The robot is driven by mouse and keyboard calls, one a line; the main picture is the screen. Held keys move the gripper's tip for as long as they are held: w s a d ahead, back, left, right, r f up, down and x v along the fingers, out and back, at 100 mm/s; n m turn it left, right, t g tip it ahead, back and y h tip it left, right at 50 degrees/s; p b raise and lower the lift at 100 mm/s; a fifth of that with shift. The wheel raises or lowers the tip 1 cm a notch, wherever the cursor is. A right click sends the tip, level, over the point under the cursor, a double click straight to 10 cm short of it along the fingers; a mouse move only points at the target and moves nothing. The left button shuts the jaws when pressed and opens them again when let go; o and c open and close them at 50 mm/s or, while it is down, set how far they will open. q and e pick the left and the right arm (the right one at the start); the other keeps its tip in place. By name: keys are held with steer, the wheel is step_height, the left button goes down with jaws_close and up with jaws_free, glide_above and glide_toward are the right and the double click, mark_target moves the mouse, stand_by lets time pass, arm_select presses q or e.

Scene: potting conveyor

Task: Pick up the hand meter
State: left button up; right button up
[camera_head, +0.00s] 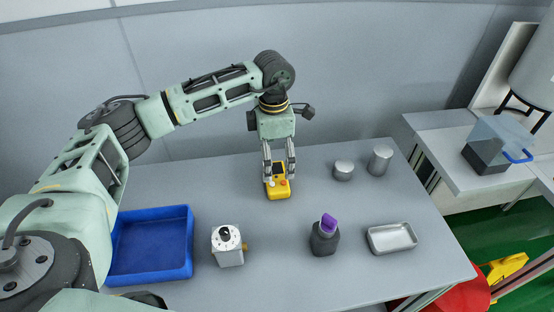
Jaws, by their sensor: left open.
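The hand meter (278,190) is a yellow device with a dark screen and coloured buttons, lying on the grey table. My left gripper (279,173) points straight down over its far end. The fingers are open, one on each side of the meter's dark screen part. I cannot tell whether they touch it. My right gripper is not in view.
A blue tray (190,243) is at the table's left, beside a white device with a dial (227,247). A dark bottle with a purple top (323,238), a metal tray (392,238) and two metal cylinders (380,160) stand to the right. The table between them is clear.

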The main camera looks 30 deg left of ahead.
mark_target(276, 175)
arm_select(q)
step_height(276, 175, down, 3)
steer(key=shift+w+a+r+b, duration=0.1)
steer(key=shift+w+r+b, duration=0.1)
steer(key=shift+b, duration=0.7)
steer(key=shift+s+f, duration=0.1)
steer(key=shift+f, duration=0.1)
steer(key=shift+f+b, duration=0.35)
steer(key=f, duration=0.1)
steer(key=f+b, duration=0.2)
steer(key=f, duration=0.1)
steer(key=shift+w+d, duration=0.2)
steer(key=shift+w, duration=0.05)
steer(key=shift+f, duration=0.1)
steer(key=c, duration=1)
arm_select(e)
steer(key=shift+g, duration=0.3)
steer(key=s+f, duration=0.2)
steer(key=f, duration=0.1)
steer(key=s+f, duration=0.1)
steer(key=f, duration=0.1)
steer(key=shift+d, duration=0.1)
